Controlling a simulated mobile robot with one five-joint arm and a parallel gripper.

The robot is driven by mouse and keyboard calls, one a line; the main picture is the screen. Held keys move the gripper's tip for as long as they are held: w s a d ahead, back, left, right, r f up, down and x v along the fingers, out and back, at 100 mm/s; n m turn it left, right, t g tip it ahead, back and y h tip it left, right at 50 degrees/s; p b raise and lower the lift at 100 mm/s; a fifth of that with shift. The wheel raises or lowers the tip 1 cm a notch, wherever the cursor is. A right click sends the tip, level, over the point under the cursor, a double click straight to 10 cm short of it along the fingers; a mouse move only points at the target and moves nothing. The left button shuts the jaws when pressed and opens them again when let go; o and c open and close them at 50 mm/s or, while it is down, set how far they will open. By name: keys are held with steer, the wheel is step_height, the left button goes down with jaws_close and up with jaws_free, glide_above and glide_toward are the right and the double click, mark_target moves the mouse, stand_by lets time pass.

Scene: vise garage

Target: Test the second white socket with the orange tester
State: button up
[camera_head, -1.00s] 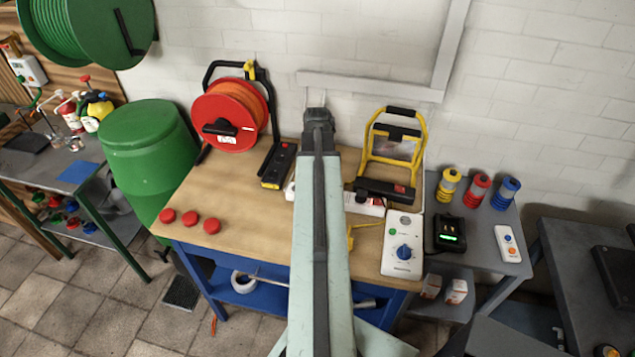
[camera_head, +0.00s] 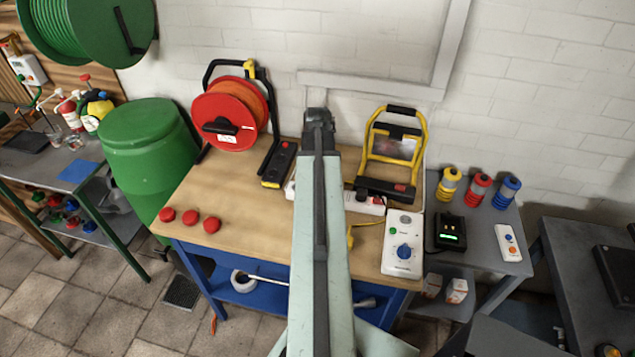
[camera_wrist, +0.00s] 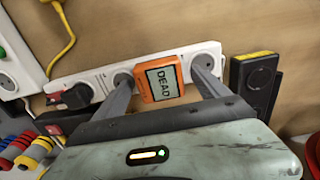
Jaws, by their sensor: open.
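The white power strip (camera_wrist: 100,80) lies on the bench and shows in the head view (camera_head: 368,205), partly behind my arm. In the wrist view the orange tester (camera_wrist: 145,88) sits on the strip, its screen reading "DEAD". The socket under it is hidden. A black plug (camera_wrist: 77,96) sits in the strip to the left. Sockets show behind my left finger (camera_wrist: 122,76) and right finger (camera_wrist: 205,61). My gripper (camera_wrist: 163,76) is open, one finger on each side of the tester, with visible gaps. The tester is hidden in the head view.
A white control box (camera_head: 402,245) with a blue knob stands right of the strip. A yellow work lamp (camera_head: 422,150) is behind it. A black box (camera_wrist: 255,82) lies close to the strip's right end in the wrist view. Red caps (camera_head: 190,217) and bare bench are at left.

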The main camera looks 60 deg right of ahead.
step_height(320, 180, up, 8)
steer(key=p, duration=0.6)
steer(key=shift+f+p, duration=0.25)
steer(key=shift+p, duration=0.15)
steer(key=shift+f, duration=0.1)
